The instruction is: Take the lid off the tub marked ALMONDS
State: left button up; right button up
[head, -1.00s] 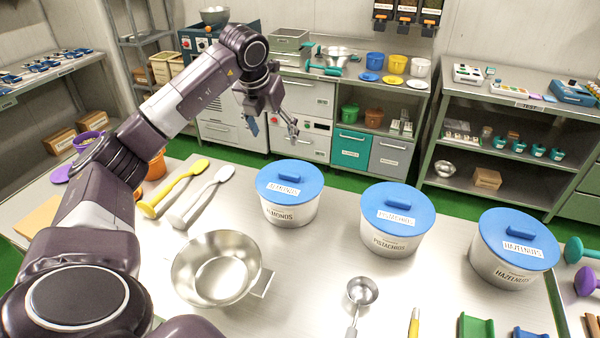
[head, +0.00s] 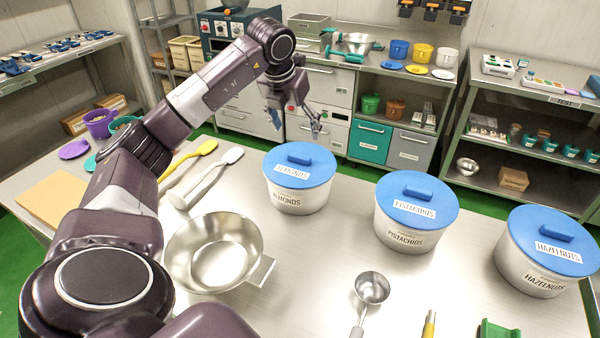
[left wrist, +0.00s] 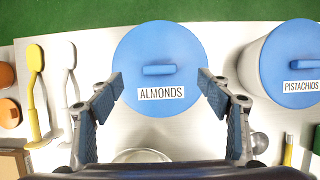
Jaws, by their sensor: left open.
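The tub marked ALMONDS (head: 297,200) is a pale metal tub standing on the steel table. Its blue lid (head: 318,172) is on it, with a raised blue bar handle (head: 300,159) and a white label. In the left wrist view the lid (left wrist: 140,50) is seen from above, its handle (left wrist: 158,70) between my fingers in the picture. My left gripper (head: 294,120) is open and empty, above and beyond the lid in the head view. In the left wrist view my left gripper (left wrist: 160,84) has its fingers spread, apart from the handle. My right gripper is not in view.
The tubs marked PISTACHIOS (head: 405,236) and HAZELNUTS (head: 530,272) stand to the right, with blue lids on. A steel pan (head: 217,287) and a scoop (head: 371,288) lie in front. Yellow (head: 190,157) and white (head: 212,172) spoons lie left of the ALMONDS tub.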

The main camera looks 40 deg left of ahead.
aim_at(300, 154)
pick_arm(q)
notch_tip(300, 154, down, 3)
jog(key=shift+f+b, duration=0.1)
jog(key=shift+b, duration=0.85)
jog(key=p+x, duration=0.2)
jog(key=x, duration=0.4)
jog(key=shift+a+f+p, duration=0.1)
jog(key=shift+f+p, duration=0.2)
jog(key=shift+f, duration=0.05)
jog(key=shift+w+f, duration=0.2)
jog(key=shift+f, duration=0.1)
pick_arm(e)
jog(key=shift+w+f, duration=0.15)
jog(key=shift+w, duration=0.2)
pick_arm(q)
jog(key=shift+c, duration=0.6)
jog(key=shift+r, duration=0.1)
jog(key=c, duration=1.2)
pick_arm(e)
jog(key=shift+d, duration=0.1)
pick_arm(q)
jog(key=shift+o, duration=0.2)
